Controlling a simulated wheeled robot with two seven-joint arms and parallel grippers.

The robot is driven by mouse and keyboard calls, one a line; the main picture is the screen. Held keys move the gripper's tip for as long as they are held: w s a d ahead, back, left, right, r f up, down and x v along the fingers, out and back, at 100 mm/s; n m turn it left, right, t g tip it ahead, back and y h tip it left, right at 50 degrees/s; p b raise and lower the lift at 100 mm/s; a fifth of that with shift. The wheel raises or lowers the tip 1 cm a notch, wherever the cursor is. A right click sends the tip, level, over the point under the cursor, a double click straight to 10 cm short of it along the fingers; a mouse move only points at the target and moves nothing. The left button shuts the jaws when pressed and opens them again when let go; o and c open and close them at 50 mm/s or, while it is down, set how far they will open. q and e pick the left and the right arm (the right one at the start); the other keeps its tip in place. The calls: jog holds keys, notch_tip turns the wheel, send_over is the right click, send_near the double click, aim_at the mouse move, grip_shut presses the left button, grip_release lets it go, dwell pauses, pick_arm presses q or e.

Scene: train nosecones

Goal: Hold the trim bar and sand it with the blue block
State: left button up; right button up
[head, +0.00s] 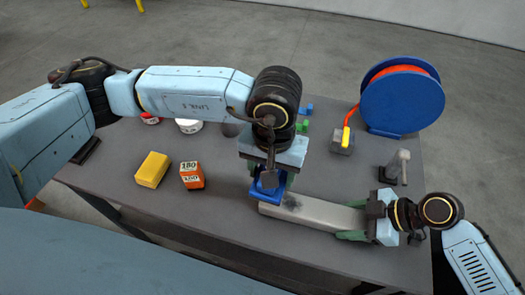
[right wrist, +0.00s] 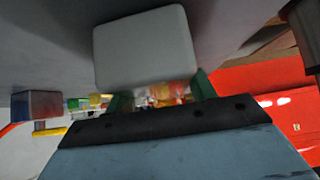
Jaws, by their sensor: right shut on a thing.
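The trim bar (head: 318,214) is a long grey bar with a dark smudge near its left end, lying low over the front right of the table. My right gripper (head: 358,222) is shut on its right end. In the right wrist view the bar (right wrist: 145,45) shows as a pale rounded shape in front of the green fingers. The blue block (head: 270,190) is at the bar's left end, under my left gripper (head: 268,172). The left gripper's green fingers are on either side of the block and appear shut on it. Whether the block touches the bar is hard to tell.
A yellow block (head: 152,169) and an orange-and-white box (head: 192,177) stand at left on the dark table (head: 120,165). A white tub (head: 188,126) is behind. A blue reel (head: 402,100), a grey block with a yellow fitting (head: 342,140) and an upright grey tool (head: 397,165) occupy the right.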

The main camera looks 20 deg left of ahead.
aim_at(306, 208)
pick_arm(q)
jog(key=shift+f, duration=2.85)
notch_tip(306, 208, down, 2)
jog(key=shift+w+d, duration=0.1)
jog(key=shift+d, duration=0.75)
jog(key=shift+c, duration=0.7)
jog(key=shift+d, duration=3.4)
jog(key=shift+a, duration=4.35)
jog(key=shift+r, duration=4.1)
pick_arm(e)
jog(key=o, duration=0.9)
